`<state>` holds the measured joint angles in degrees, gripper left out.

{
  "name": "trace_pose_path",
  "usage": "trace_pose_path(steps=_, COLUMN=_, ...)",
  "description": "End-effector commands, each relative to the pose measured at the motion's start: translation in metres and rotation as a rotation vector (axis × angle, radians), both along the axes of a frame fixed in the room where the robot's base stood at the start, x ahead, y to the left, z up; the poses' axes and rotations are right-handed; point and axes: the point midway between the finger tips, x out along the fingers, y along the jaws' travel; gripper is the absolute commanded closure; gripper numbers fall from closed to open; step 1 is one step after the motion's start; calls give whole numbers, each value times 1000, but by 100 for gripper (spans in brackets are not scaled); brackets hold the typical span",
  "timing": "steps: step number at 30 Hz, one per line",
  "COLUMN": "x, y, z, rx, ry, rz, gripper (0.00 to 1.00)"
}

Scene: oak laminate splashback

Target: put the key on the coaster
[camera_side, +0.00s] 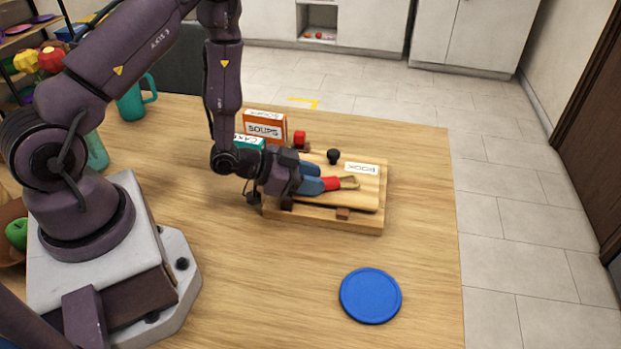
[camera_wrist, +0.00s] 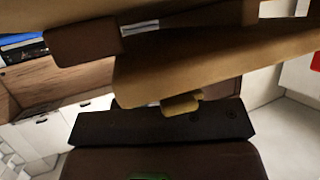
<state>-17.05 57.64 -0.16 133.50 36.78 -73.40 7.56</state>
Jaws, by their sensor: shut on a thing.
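The brass-coloured key (camera_side: 349,182) is at the tip of my gripper (camera_side: 332,184), over a light wooden board. My gripper reaches in from the left, lying nearly level, with blue fingers and a red part at the end. It is shut on the key; the fingers hide part of it. In the wrist view a small yellow piece of the key (camera_wrist: 181,105) shows beside a dark finger. I cannot tell whether the key touches the board. The blue round coaster (camera_side: 370,296) lies flat and empty on the table, at the front right, apart from my gripper.
The wooden board (camera_side: 371,197) has a black knob (camera_side: 333,157), a white label and brown blocks. An orange box (camera_side: 265,125) and a teal box (camera_side: 249,142) stand behind. A teal mug (camera_side: 131,103) is farther back. The table between board and coaster is clear.

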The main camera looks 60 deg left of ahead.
Motion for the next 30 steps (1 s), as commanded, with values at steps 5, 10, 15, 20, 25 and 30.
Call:
trace_pose_path(steps=5, x=-2, y=0, z=-4, rx=3, ry=18, rz=-1, gripper=43)
trace_pose_path(steps=10, x=-3, y=-2, z=-5, rx=2, ry=21, rz=-5, gripper=43)
trace_pose_path(steps=15, x=-4, y=-3, z=-10, rx=1, ry=24, rz=-8, gripper=43)
trace_pose_path(steps=20, x=-25, y=7, z=2, rx=1, ry=26, rz=-2, gripper=43)
trace_pose_path(steps=25, x=-48, y=18, z=17, rx=1, ry=18, rz=2, gripper=43)
trace_pose_path(steps=30, x=-61, y=25, z=25, rx=3, ry=13, rz=0, gripper=43)
